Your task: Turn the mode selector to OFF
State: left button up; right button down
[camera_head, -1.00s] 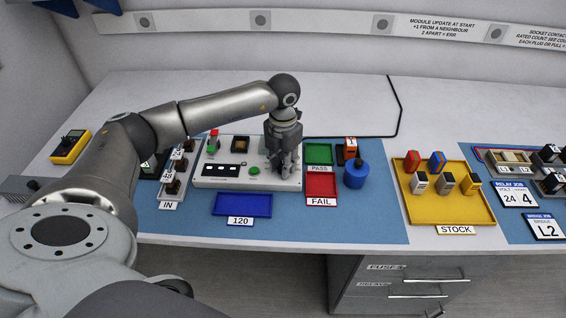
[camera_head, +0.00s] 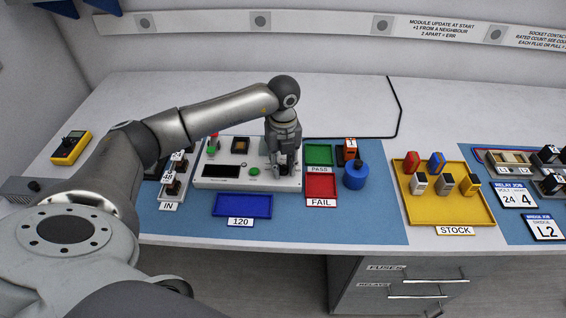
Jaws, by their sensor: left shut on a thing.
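The white test panel (camera_head: 212,183) lies on the blue mat left of centre, with a red button (camera_head: 213,138), a dark square socket (camera_head: 240,145), a dark display window (camera_head: 221,171) and a green button (camera_head: 254,172). My left gripper (camera_head: 283,170) points down over the panel's right part. It is shut on the mode selector, which is mostly hidden by the fingers; I cannot read its pointer or markings. The display looks blank. My right gripper is not in view.
Green PASS tray (camera_head: 319,153), red FAIL tray (camera_head: 321,184) and a blue round object (camera_head: 355,176) stand just right of the panel. A blue 120 tray (camera_head: 243,205) lies in front. The IN rack (camera_head: 170,193) is left; the yellow STOCK tray (camera_head: 470,212) is farther right.

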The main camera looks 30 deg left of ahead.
aim_at(283, 166)
pick_arm(q)
jog(key=shift+n, duration=1.7)
jog(key=shift+n+p, duration=0.3)
jog(key=o, duration=1.1)
notch_tip(283, 166, up, 12)
jog(key=shift+r, duration=0.1)
